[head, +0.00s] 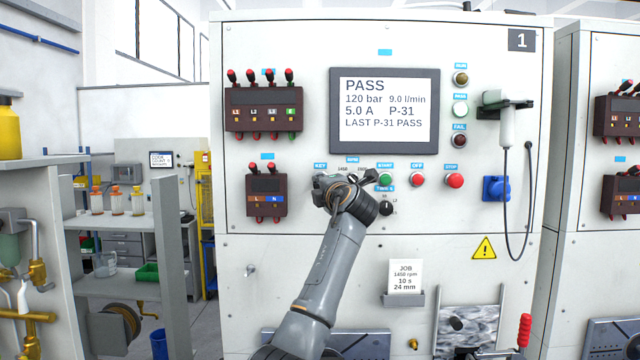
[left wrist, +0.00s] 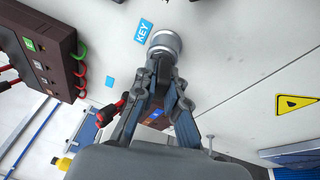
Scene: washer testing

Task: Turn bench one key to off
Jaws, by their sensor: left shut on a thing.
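Bench one (head: 300,50) is the white test cabinet with the number 1 plate. Its key switch, under the blue KEY label (head: 320,166), is mostly hidden by my left gripper (head: 328,186) in the head view. In the left wrist view, the round metal switch collar (left wrist: 165,42) shows just beyond the fingertips. My left gripper (left wrist: 163,72) is shut on the key at that collar. The key is hidden between the fingers, so I cannot tell which way it is turned. My right gripper is not in view.
The screen (head: 385,111) reads PASS. The green start button (head: 385,180), red off button (head: 417,180) and red stop button (head: 454,181) sit right of my gripper. A brown terminal box (head: 266,192) is close on its left. A job card (head: 404,276) hangs below.

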